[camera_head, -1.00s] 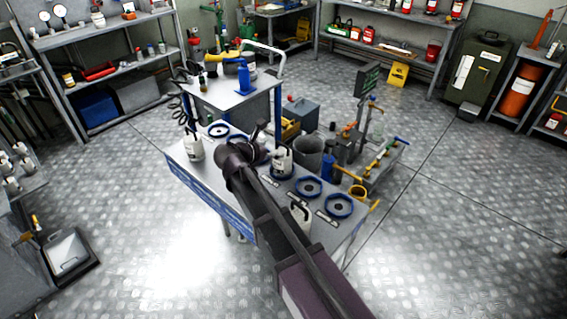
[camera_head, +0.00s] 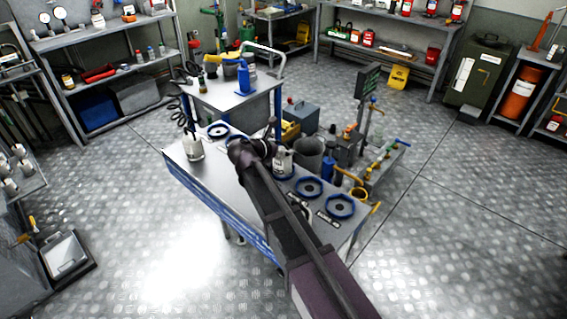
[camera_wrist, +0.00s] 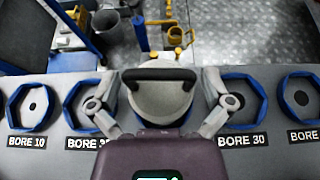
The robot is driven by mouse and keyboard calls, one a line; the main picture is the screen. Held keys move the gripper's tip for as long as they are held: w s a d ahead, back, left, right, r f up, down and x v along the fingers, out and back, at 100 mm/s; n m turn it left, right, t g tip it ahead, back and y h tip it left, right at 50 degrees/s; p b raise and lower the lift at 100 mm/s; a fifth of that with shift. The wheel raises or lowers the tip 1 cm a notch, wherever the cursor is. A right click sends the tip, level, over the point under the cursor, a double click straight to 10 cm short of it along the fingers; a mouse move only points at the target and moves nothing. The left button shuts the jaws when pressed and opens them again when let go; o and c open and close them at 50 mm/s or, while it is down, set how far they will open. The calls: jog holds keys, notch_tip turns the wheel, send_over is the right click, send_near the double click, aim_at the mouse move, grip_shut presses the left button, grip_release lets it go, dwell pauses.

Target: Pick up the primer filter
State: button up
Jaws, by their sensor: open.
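A white canister (camera_wrist: 160,100) with a black arched handle stands upright in the middle of the wrist view. No label on it can be read, so I cannot confirm that it is the primer filter. My gripper (camera_wrist: 163,88) is open, with one finger on each side of the canister; I cannot tell whether they touch it. In the head view a white canister (camera_head: 284,166) stands just right of my gripper (camera_head: 262,148), partly hidden by it. A second white canister (camera_head: 194,147) stands at the table's left end.
Blue rings labelled BORE, such as BORE 10 (camera_wrist: 31,103) and BORE 30 (camera_wrist: 243,100), lie in a row on either side of the canister. A grey bucket (camera_head: 309,155) and a blue bottle (camera_head: 327,167) stand behind the table. Open floor lies in front.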

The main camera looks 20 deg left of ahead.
jog(key=shift+c, duration=0.2)
jog(key=c, duration=1)
jog(key=shift+r, duration=0.15)
notch_tip(320, 180, up, 4)
jog(key=p, duration=0.4)
jog(key=s+a+p, duration=0.1)
jog(key=s, duration=1.5)
jog(key=shift+a+r, duration=0.35)
jog(key=shift+r, duration=0.05)
